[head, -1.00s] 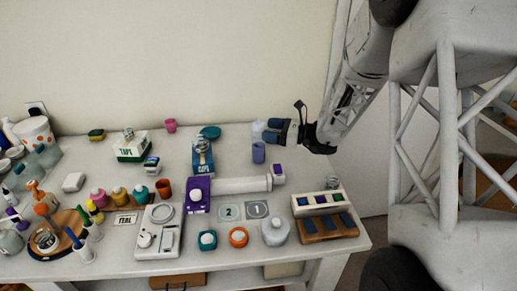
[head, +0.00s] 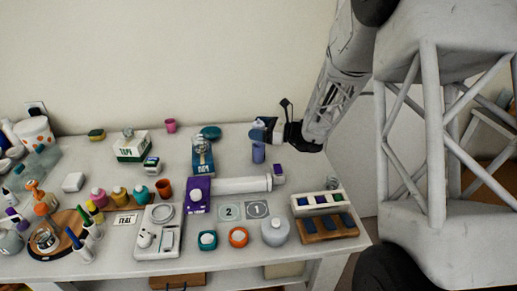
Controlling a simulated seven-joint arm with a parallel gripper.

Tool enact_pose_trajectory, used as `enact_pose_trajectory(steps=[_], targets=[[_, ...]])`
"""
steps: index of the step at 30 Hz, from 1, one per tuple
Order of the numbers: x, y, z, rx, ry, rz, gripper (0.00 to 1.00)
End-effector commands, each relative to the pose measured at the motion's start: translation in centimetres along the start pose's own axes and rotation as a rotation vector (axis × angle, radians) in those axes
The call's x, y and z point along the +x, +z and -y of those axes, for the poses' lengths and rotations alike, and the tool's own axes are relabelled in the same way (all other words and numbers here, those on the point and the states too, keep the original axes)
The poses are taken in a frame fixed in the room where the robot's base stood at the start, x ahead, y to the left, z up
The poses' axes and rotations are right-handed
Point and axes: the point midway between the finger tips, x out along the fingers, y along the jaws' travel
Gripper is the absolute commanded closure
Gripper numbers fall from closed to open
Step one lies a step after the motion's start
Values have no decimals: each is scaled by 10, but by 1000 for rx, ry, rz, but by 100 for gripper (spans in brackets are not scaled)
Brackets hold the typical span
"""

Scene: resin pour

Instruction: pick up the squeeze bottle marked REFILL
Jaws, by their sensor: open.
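No REFILL marking is readable in the head view, so I cannot tell which bottle bears it. Small squeeze bottles with pointed tips, one blue-tipped (head: 76,242) and one yellow-tipped (head: 95,213), stand at the left of the table. A pale bottle seen there earlier is mostly hidden by the gripper.
Pink, yellow and teal-capped jars (head: 120,197) stand left of centre behind a white scale (head: 158,240). A white roll (head: 235,185) lies across the middle. A slotted rack (head: 318,200) is at the right edge. A tape box (head: 132,147) and blue stand (head: 203,160) are at the back.

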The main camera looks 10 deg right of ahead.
Motion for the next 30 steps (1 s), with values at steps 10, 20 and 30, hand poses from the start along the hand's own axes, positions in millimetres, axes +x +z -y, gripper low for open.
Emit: enact_pose_trajectory(steps=[10,20,30], targets=[[0,0,0,0,0,0,59],[0,0,0,0,0,0,98],[0,7,0,-1,0,0,99]])
